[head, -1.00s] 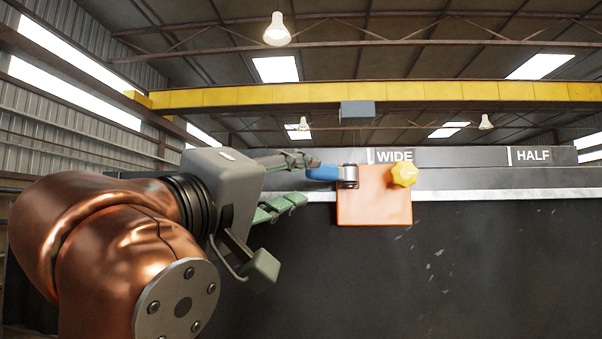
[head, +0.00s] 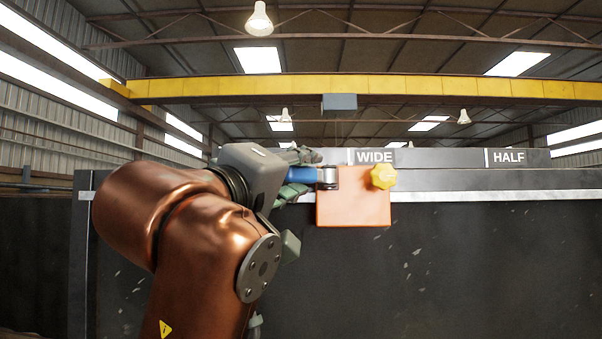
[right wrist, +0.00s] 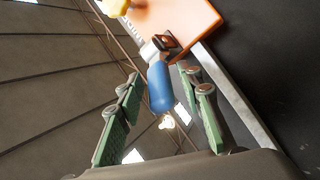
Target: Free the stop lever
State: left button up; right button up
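The stop lever has a blue handle (head: 301,173), which points left from a metal pivot (head: 328,177) on an orange plate (head: 353,210). A yellow knob (head: 383,176) sits at the plate's upper right. My right gripper (head: 304,174) is at the handle, one green finger above it and one below. In the right wrist view my right gripper (right wrist: 159,76) is open. The blue handle (right wrist: 160,88) lies between its fingers with gaps on both sides. The orange plate (right wrist: 180,22) and part of the yellow knob (right wrist: 117,6) are just beyond. My left gripper is not in view.
The plate is mounted on a dark scuffed panel (head: 460,260) with a pale metal edge strip (head: 480,196). A grey rail above carries the labels WIDE (head: 374,156) and HALF (head: 508,156). A yellow overhead beam (head: 350,87) crosses far behind. The panel right of the plate is clear.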

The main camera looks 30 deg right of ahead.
grip_shut()
jog(key=shift+f, duration=0.1)
dwell(0.5)
